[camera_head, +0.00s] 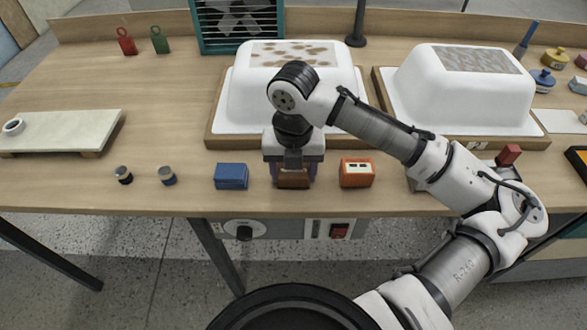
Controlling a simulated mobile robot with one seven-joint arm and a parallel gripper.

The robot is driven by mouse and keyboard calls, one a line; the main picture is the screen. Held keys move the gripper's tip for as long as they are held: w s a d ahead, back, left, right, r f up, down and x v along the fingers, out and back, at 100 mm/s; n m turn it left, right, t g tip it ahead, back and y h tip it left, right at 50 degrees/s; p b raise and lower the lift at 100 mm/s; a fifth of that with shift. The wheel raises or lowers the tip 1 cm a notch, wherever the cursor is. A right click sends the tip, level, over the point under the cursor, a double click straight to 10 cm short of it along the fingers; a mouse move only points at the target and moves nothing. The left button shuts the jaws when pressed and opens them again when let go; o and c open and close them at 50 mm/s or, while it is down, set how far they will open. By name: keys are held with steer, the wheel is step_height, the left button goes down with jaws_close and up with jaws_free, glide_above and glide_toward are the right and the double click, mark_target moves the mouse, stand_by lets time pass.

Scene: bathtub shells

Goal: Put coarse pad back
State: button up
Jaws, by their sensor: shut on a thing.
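My gripper (293,178) points down at the front edge of the bench and is shut on a brown block-shaped pad (293,181). The pad sits between a blue block (231,177) on the left and an orange block (357,173) with a pale label on the right. My gripper hides much of the pad, and I cannot tell whether it touches the bench top or hangs just above it. No marking that says coarse is readable on any block.
Two white upturned tub shells, the left (250,95) with brown patches and the right (460,100) with a grey patch, stand on wooden-edged bases behind my gripper. Two small jars (167,176) stand left of the blue block. A pale board (60,130) lies far left.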

steer(key=shift+f, duration=0.1)
steer(key=o, duration=1)
step_height(320, 180, up, 12)
steer(key=shift+r, duration=0.15)
stand_by(0.4)
